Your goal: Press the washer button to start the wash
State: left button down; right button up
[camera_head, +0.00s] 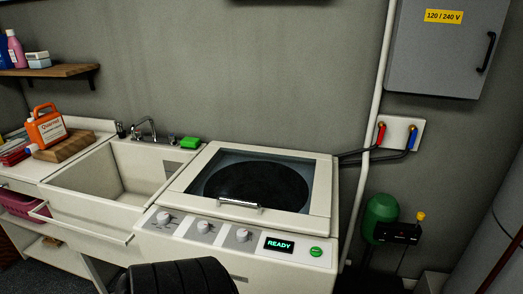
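The washer (322,200) is a white top-loading machine against the back wall, right of the sink. Its glass lid (256,185) looks closed, with a metal handle (239,203) at its front edge. On the sloped front panel are three knobs and a small display (279,244) that reads "READY" in green. A round green button (316,251), the washer button, sits right of the display near the panel's right end. Nothing covers the button. Neither of my grippers can be made out in the view.
A ribbed black rounded object (180,278), which I cannot identify, stands before the washer's left front. A sink (115,180) and counter with an orange jug (46,127) are on the left. A green tank (380,215) and hoses are right of the washer.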

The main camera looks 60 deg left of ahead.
aim_at(315, 252)
jog(key=u, duration=2.3)
